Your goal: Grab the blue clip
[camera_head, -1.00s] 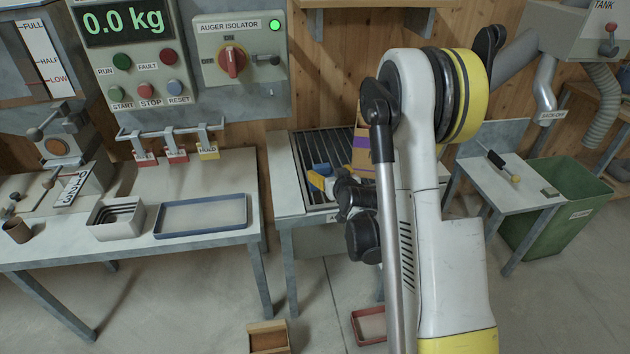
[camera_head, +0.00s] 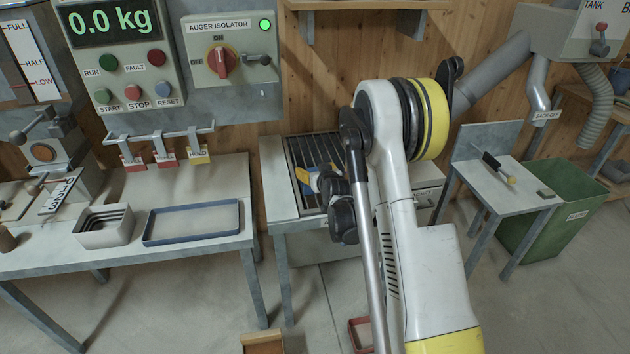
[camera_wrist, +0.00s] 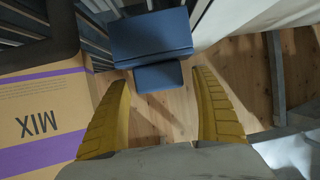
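The blue clip (camera_wrist: 151,35) shows in the wrist view as a wide dark-blue block with a smaller blue part (camera_wrist: 158,76) nearer my gripper. My gripper (camera_wrist: 161,80) is open, with one yellow finger on each side of the smaller part. I see gaps between both fingers and the clip. In the head view, my gripper (camera_head: 304,178) is over the grated stand, and a bit of blue (camera_head: 323,168) shows beside it. My arm hides much of that area.
A cardboard box marked MIX (camera_wrist: 40,115), with a purple stripe, is close beside the left finger. The grated stand (camera_head: 283,200) is under my gripper. A bench with a blue-rimmed tray (camera_head: 193,240) is at left. A small table (camera_head: 520,190) and green bin (camera_head: 565,215) are at right.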

